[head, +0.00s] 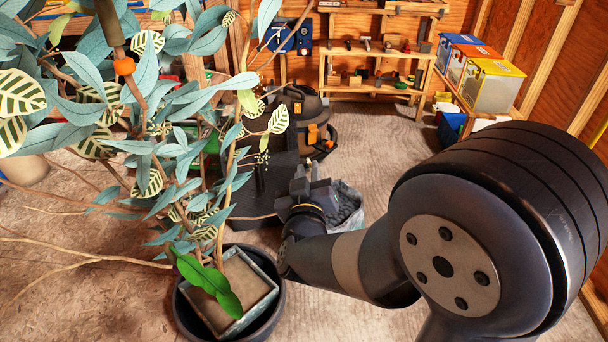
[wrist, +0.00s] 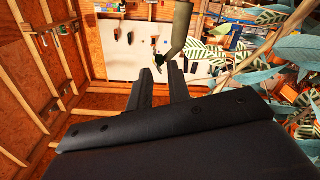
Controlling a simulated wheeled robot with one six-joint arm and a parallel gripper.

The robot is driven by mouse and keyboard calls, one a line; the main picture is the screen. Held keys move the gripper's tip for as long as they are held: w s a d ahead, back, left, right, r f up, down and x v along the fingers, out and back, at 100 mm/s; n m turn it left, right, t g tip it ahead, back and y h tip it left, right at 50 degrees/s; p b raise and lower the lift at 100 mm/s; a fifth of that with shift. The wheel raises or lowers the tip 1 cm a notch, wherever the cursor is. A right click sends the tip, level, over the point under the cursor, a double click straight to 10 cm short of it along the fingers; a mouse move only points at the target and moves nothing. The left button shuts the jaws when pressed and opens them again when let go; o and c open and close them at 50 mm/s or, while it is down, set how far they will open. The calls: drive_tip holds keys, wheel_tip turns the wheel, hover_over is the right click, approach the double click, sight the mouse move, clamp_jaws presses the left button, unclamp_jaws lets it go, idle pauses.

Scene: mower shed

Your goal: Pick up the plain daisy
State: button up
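I cannot make out a plain daisy in either view. My gripper (head: 315,188) is in the middle of the head view, right of the leafy plant. In the wrist view my gripper (wrist: 161,82) shows two dark fingers with a narrow gap between them, and nothing is visible in the gap. The tall plant (head: 185,100) has teal leaves and striped pale leaves, which could hide a flower behind them. Its leaves also show at the right of the wrist view (wrist: 285,55).
A square planter (head: 262,305) sits in a round dark pot (head: 180,310) at the lower middle. A dark vacuum-like machine (head: 303,115) stands behind my gripper. Shelves (head: 370,55) and coloured bins (head: 492,85) line the back right. Long branches (head: 75,262) spread left. Floor (head: 375,135) is bare toward the shelves.

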sight(308, 158)
drive_tip(key=shift+w, duration=2.8)
drive_tip(key=shift+c, duration=0.2)
clamp_jaws()
